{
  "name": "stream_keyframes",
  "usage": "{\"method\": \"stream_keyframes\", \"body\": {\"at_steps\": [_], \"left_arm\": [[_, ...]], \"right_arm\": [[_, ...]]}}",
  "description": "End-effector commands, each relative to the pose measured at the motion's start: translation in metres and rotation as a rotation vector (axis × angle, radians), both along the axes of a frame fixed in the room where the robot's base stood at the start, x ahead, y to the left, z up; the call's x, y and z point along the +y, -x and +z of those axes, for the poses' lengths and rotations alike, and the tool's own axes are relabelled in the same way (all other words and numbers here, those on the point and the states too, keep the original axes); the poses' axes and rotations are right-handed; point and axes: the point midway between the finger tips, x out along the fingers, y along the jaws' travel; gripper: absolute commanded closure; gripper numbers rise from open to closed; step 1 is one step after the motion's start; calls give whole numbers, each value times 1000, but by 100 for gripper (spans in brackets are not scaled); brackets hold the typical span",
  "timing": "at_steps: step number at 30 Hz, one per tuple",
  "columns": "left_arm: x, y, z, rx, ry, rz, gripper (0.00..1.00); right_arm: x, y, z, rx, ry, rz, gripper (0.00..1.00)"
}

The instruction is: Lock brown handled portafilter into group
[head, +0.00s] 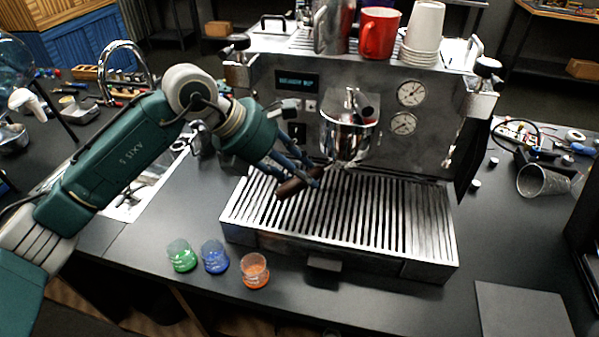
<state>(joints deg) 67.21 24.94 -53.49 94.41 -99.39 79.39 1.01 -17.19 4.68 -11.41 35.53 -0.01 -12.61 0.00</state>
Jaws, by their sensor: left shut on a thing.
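The espresso machine (447,85) stands in the middle, with a shiny chrome group (347,137) on its front. My left gripper (312,180) is in front of the machine, over the left part of the drip tray. It is shut on the brown handle of the portafilter (291,189). The handle points down and to the left, toward the drip tray. The portafilter's head is hard to make out near the underside of the group, so I cannot tell whether it is seated. My right gripper is not in view.
The slatted drip tray (400,268) lies below the group. A red mug (378,36) and stacked paper cups (423,32) are on top. A dark mat (520,312) lies front right.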

Motion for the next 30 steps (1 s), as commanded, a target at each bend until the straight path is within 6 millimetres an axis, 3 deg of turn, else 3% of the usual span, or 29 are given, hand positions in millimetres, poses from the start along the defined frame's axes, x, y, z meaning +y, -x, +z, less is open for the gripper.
{"method": "stream_keyframes", "body": {"at_steps": [30], "left_arm": [[0, 0, 2, -1, 3, 1, 100]], "right_arm": [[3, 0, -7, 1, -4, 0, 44]]}}
